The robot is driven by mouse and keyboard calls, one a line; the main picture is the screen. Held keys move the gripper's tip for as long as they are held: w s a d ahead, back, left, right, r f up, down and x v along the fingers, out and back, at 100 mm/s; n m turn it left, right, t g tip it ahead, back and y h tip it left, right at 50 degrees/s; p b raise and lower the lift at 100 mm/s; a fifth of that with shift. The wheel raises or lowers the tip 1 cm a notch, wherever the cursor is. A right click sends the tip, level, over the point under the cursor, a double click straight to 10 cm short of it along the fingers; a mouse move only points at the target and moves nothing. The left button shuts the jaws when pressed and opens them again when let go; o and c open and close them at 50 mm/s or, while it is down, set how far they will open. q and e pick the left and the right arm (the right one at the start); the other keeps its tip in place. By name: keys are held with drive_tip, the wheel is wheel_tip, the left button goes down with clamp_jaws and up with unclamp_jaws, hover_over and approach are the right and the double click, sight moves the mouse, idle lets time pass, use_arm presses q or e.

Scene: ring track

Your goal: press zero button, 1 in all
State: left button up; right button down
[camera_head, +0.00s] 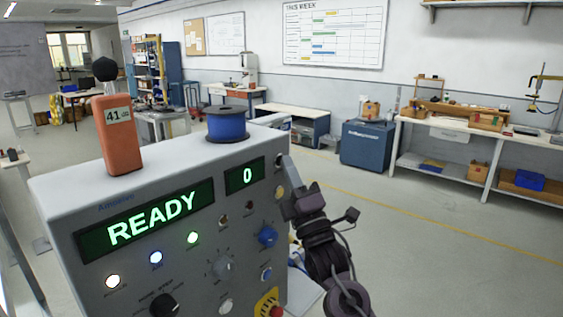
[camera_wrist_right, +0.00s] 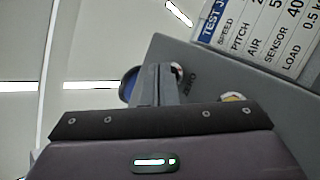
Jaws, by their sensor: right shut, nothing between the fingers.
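A grey instrument cabinet (camera_head: 60,195) fills the left front, its green displays showing "READY" (camera_head: 150,220) and "0" (camera_head: 246,176). My right gripper (camera_head: 287,168) is shut and empty at the cabinet's right edge. In the right wrist view its fingertips (camera_wrist_right: 158,72) point at a small round button (camera_wrist_right: 177,71), partly hidden by the finger. Small lettering beside this button (camera_wrist_right: 189,84) looks like "ZERO" but is blurred. I cannot tell whether the fingertips touch the button. A pale yellow button (camera_head: 280,191) sits lower on the same edge. My left gripper is not in view.
A blue spool (camera_head: 227,124) and an orange handheld meter (camera_head: 117,135) stand on the cabinet top. The front carries several knobs, lamps and a red stop button (camera_head: 276,312). A label card (camera_wrist_right: 265,30) is on the cabinet. Open floor lies to the right.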

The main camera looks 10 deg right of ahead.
idle(0.4)
drive_tip(key=shift+s+d, duration=0.45)
drive_tip(key=shift+s, duration=0.15)
drive_tip(key=s+d, duration=0.1)
drive_tip(key=s, duration=0.1)
drive_tip(key=s+d, duration=0.2)
idle(0.4)
idle(0.4)
